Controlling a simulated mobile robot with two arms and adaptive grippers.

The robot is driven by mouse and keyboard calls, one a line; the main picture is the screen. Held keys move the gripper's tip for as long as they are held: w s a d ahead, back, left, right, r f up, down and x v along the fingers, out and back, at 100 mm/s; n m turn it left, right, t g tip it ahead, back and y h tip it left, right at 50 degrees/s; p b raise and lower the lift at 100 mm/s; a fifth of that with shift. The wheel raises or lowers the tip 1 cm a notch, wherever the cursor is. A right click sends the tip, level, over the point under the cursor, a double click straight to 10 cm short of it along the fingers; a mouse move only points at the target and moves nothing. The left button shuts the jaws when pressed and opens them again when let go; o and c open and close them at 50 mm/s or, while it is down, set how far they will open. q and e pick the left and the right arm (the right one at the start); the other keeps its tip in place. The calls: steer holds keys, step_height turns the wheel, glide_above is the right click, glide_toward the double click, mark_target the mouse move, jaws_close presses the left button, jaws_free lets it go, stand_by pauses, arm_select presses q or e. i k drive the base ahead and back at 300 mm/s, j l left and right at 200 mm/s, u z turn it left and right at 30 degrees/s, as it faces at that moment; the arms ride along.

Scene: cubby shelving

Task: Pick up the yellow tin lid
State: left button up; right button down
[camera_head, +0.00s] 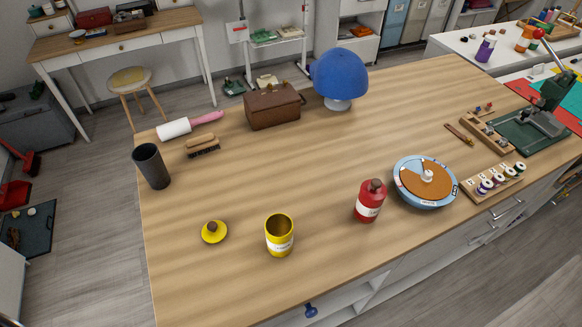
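The yellow tin lid (214,233) lies flat on the wooden tabletop, toward the front left. It is a round yellow disc with a dark brown knob on top. The open yellow tin (279,236) stands upright to the right of the lid, apart from it, with a pale label on its front. Neither of my grippers shows in the head view.
The wooden table (330,265) is clear around the lid. A dark cup (151,166) stands behind it at the left edge. A red bottle (370,201) and a round blue-and-orange dial (425,183) stand to the right.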

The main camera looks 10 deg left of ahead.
mark_target(213, 232)
steer(key=u, duration=1)
